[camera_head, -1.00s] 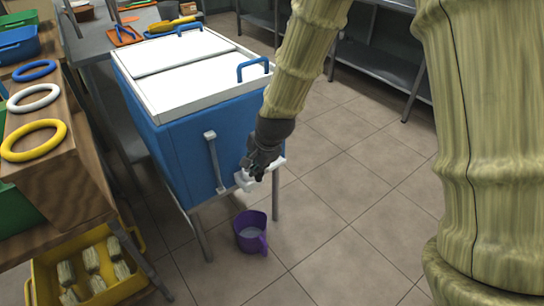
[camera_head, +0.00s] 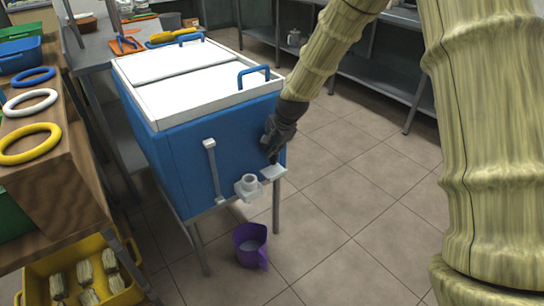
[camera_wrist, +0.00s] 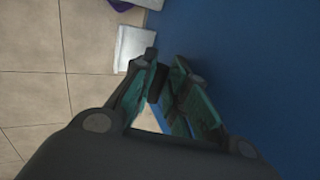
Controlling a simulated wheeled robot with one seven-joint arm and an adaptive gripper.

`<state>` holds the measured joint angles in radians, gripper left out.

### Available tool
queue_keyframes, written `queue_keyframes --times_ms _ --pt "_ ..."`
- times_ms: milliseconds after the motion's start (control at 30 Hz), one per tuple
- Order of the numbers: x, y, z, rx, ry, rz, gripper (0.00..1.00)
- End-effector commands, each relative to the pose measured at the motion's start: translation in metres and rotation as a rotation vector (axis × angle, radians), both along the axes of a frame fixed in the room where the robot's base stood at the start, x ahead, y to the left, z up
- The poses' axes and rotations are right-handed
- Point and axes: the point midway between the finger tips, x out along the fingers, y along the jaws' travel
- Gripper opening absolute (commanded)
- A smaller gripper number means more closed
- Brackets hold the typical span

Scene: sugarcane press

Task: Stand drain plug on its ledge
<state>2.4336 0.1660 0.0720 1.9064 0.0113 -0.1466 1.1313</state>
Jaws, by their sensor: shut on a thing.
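My gripper (camera_head: 271,150) is at the front right of the blue cooler, just above the small white ledge (camera_head: 273,172). In the wrist view its fingers (camera_wrist: 160,72) are nearly together, shut on a small dark piece (camera_wrist: 157,85), which I take to be the drain plug; the fingers hide much of it. The ledge also shows in the wrist view as a pale square (camera_wrist: 133,46) beside the fingertips. I cannot tell whether the plug touches the ledge. The white drain spout (camera_head: 248,187) is left of the ledge, with its round opening showing.
The blue cooler (camera_head: 180,160) has a white lid and stands on metal legs. A purple jug (camera_head: 251,245) stands on the floor below the spout. A wooden stand with coloured rings (camera_head: 35,143) is at left. The tiled floor (camera_head: 350,200) at right is clear.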

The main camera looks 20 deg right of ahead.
Motion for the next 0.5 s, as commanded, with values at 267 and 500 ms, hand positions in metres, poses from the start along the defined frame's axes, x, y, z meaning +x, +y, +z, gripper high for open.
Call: queue_keyframes --times_ms 267,500 --pt "-0.001 0.000 -0.032 0.000 0.001 0.001 0.00" --pt "-0.001 0.000 -0.031 0.000 0.000 0.001 0.00"
